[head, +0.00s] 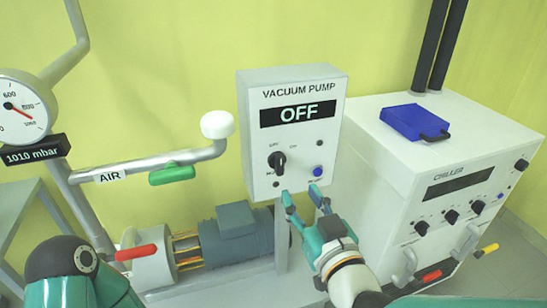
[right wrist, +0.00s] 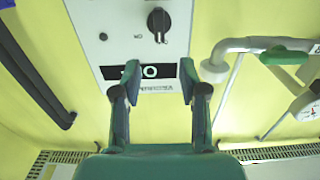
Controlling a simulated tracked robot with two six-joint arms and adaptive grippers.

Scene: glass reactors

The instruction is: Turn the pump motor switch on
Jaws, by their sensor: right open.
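The vacuum pump control box (head: 255,95) is a white upright panel whose display (head: 298,112) reads OFF. A black rotary switch (head: 276,160) sits on its lower left, with small labels beside it that I cannot read fully. The switch also shows upside down in the right wrist view (right wrist: 158,20). A blue button (head: 318,171) is to its right. My right gripper (head: 303,192) is open and empty, in front of the panel's lower edge, below the switch and apart from it. In the wrist view its two fingers (right wrist: 160,74) appear over the upside-down display. My left gripper is out of view.
A white chiller (head: 375,150) with a blue box (head: 415,122) on top stands at right. The air pipe with a green handle (head: 172,175) and a round gauge (head: 20,107) are at left. The pump motor (head: 240,240) is below. The front of the switch is clear.

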